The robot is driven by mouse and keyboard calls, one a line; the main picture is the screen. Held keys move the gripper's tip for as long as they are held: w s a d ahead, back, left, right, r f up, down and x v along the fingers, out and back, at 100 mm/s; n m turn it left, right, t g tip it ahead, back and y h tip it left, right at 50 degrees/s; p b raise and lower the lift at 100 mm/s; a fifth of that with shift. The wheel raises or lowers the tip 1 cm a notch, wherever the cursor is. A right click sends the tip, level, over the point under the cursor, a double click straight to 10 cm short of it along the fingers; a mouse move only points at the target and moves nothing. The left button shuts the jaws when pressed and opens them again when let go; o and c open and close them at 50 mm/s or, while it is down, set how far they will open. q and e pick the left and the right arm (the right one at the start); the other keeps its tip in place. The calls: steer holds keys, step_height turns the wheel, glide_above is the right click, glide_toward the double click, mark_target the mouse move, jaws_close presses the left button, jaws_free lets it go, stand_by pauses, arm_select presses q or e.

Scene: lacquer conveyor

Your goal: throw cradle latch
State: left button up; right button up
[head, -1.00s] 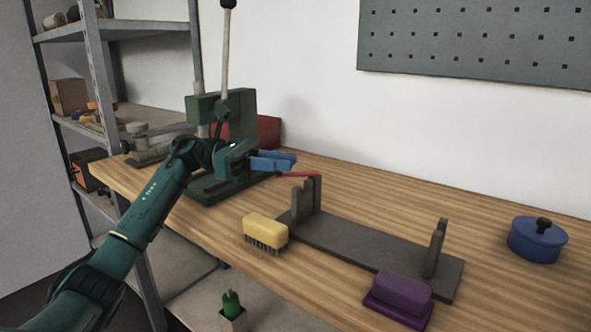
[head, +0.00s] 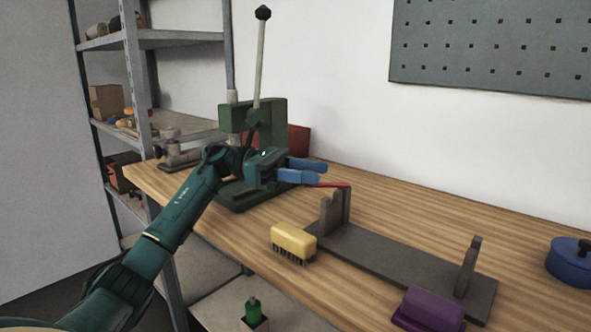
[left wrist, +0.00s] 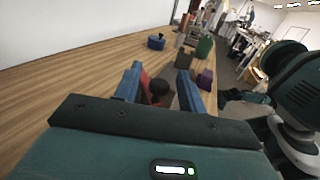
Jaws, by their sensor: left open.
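The dark grey cradle (head: 405,261) lies on the wooden bench, with an upright near each end. A thin red latch lever (head: 333,185) points left from the top of its left upright. My left gripper (head: 318,170), with blue fingers, is open just above and left of the lever. In the left wrist view, the open fingers of the left gripper (left wrist: 160,76) have a dark rounded end (left wrist: 160,91) and a red part (left wrist: 145,80) between or just beyond them; contact cannot be told. A dark tip, probably my right gripper (left wrist: 235,95), shows at the right, too small to read.
A yellow brush (head: 294,240) stands left of the cradle, a purple block (head: 432,308) at its front right. A blue lidded pot (head: 571,262) is at the right. A green lever press (head: 235,117) stands behind my left arm. Bare bench lies behind the cradle.

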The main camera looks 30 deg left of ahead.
arm_select(q)
steer(key=v, duration=1.3)
steer(key=shift+r, duration=0.1)
